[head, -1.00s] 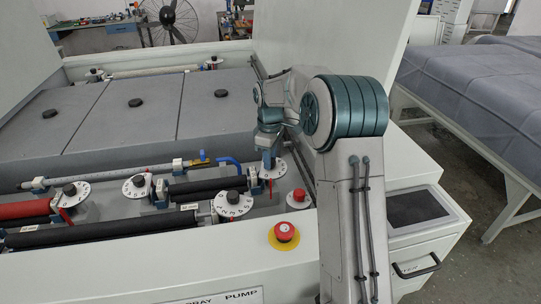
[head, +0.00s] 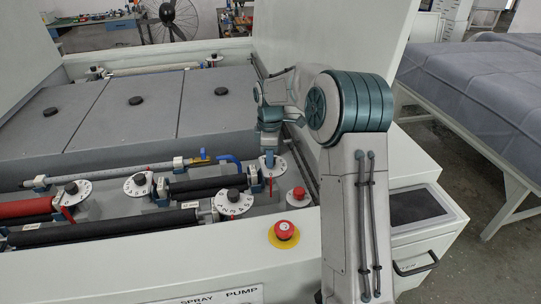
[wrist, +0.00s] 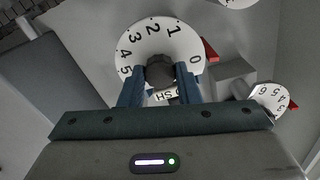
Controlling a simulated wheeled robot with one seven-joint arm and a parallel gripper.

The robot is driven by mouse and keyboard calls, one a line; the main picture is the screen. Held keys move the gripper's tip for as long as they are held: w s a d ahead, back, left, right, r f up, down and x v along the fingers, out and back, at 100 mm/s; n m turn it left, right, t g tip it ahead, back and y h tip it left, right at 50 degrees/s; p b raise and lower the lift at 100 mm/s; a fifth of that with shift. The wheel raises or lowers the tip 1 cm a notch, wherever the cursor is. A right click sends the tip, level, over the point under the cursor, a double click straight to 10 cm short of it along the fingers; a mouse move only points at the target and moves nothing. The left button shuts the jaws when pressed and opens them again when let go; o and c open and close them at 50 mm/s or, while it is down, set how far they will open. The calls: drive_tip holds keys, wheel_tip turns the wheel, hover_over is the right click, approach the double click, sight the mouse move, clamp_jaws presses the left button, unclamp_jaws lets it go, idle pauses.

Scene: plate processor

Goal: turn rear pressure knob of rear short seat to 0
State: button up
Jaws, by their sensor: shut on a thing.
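The knob is dark and round, with a white numbered dial; it shows in the wrist view (wrist: 160,70) between my fingers. My gripper (wrist: 160,88) is shut on the knob, one blue finger on each side. The dial (wrist: 136,42) shows numbers 0 to 5. A red pointer (wrist: 211,51) at its right edge is close to the 0, slightly toward the 1. A label beginning "SH" is partly hidden between the fingers. In the head view my gripper (head: 269,153) reaches down onto the same dial (head: 278,167), its knob hidden.
A second dial (wrist: 270,97) with a red pointer sits at right in the wrist view. In the head view, another knob (head: 233,195), a red knob (head: 299,192) and a red emergency button (head: 285,230) are nearby. A tall white panel (head: 330,75) rises behind my arm.

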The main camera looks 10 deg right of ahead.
drive_tip(key=shift+r, duration=0.1)
drive_tip(key=o, duration=1)
wheel_tip(320, 180, up, 14)
drive_tip(key=shift+f+b, duration=0.1)
drive_tip(key=shift+b, duration=0.3)
